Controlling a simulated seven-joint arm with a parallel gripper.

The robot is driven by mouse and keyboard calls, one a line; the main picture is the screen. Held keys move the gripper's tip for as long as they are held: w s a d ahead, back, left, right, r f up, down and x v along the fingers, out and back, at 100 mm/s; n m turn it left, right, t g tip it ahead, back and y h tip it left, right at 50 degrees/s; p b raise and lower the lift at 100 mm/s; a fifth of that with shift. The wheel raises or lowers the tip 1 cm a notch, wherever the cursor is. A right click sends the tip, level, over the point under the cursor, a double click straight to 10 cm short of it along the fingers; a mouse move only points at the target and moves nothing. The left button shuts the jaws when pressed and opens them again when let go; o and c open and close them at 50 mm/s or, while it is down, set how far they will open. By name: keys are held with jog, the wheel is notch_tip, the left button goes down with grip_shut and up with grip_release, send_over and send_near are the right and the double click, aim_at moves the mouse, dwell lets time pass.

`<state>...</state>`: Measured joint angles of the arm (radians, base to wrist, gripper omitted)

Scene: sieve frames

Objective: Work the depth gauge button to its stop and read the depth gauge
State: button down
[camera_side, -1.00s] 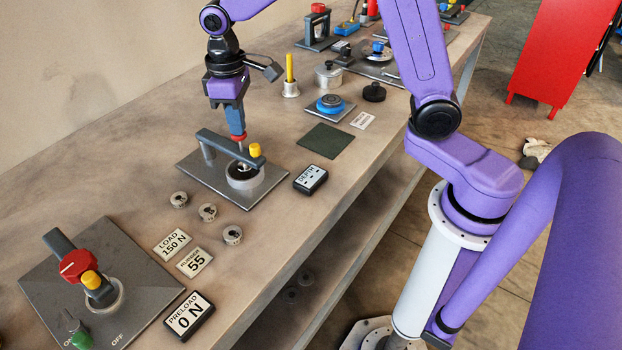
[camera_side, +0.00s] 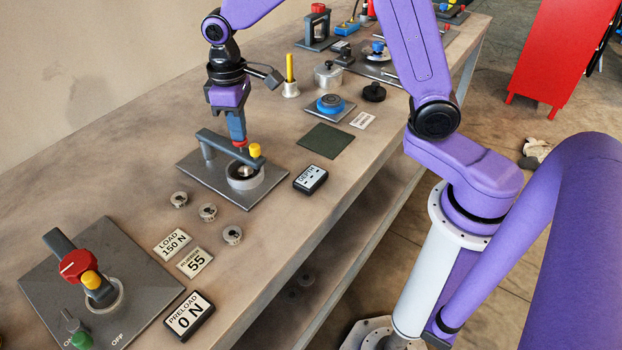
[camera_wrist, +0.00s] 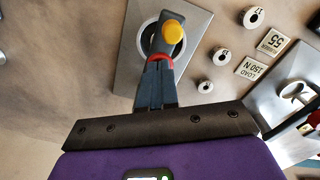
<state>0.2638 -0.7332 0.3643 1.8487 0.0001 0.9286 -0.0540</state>
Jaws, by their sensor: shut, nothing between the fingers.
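The depth gauge stands on a grey plate (camera_side: 192,170). It has a dark bridge arm (camera_side: 222,144) with a yellow knob (camera_side: 255,150) over a round ring (camera_side: 246,178). Its red button (camera_side: 240,143) sits low against the bridge arm. My gripper (camera_side: 238,136) is shut and empty, pointing down with its fingertips on the red button. In the wrist view the fingertips (camera_wrist: 160,62) cover much of the button, and its red rim (camera_wrist: 162,57) shows around them. The depth display (camera_side: 310,179) reads "DEPTH" with dashes and no number.
A preload display (camera_side: 188,316) reads 0 N. A dark green mat (camera_side: 324,141) lies behind the depth display.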

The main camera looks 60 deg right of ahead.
jog(key=shift+f, duration=0.5)
dwell(0.6)
jog(key=shift+r, duration=1.5)
jog(key=shift+r, duration=1.5)
notch_tip(320, 180, up, 4)
